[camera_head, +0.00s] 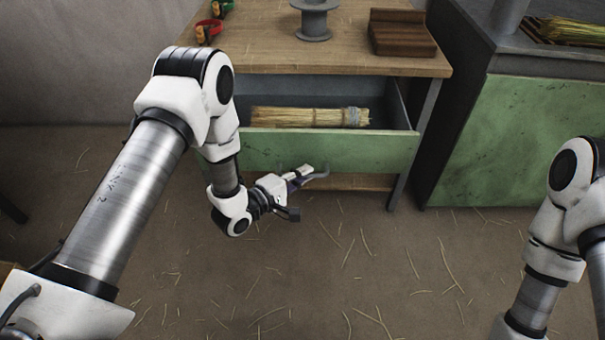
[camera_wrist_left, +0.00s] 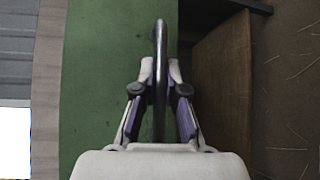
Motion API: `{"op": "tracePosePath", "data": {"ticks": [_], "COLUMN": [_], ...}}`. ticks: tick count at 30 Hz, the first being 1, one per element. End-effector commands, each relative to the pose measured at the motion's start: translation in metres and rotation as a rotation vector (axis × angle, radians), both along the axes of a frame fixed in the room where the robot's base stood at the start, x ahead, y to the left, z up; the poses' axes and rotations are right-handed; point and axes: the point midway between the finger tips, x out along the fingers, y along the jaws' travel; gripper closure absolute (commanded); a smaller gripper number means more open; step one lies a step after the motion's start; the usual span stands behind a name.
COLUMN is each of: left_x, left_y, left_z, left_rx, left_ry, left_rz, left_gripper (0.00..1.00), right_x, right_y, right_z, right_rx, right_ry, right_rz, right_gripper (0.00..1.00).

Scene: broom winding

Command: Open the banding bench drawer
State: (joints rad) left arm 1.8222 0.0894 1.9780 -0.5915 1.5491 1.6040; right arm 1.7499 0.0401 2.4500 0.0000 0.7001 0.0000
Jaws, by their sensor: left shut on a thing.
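The banding bench drawer (camera_head: 330,150) has a green front and stands pulled out from under the wooden bench top. A bundle of straw (camera_head: 295,117) bound at one end lies inside it. My left gripper (camera_head: 303,177) is at the drawer's front, shut on the drawer handle (camera_head: 318,175), a dark curved bar. In the left wrist view the handle (camera_wrist_left: 160,65) runs between the two fingers, with the green drawer front (camera_wrist_left: 95,80) behind. My right arm shows at the right edge of the head view, but its gripper is out of view.
On the bench top (camera_head: 270,52) are a grey spool (camera_head: 314,22), a brown wooden block (camera_head: 400,36) and red-and-green tools (camera_head: 208,30). A green cabinet (camera_head: 520,140) stands close on the right. The floor in front is clear except for loose straw.

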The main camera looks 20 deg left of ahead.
Motion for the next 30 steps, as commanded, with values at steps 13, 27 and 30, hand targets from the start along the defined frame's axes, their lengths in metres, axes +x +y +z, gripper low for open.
{"op": "tracePosePath", "data": {"ticks": [13, 27, 30], "left_x": [0.000, -0.019, -0.040], "left_y": [0.000, 0.012, 0.025], "left_z": [0.000, 0.003, 0.006], "left_rx": [0.000, -0.001, -0.002], "left_ry": [-0.001, 0.003, 0.005], "left_rz": [0.000, 0.004, 0.006], "left_gripper": [0.63, 0.63, 0.63], "right_x": [0.000, 0.000, 0.000], "right_y": [0.000, 0.000, 0.000], "right_z": [0.000, 0.000, 0.000], "right_rx": [0.000, 0.000, 0.000], "right_ry": [0.000, 0.000, 0.000], "right_rz": [0.000, 0.000, 0.000], "right_gripper": [0.60, 0.60, 0.60]}}
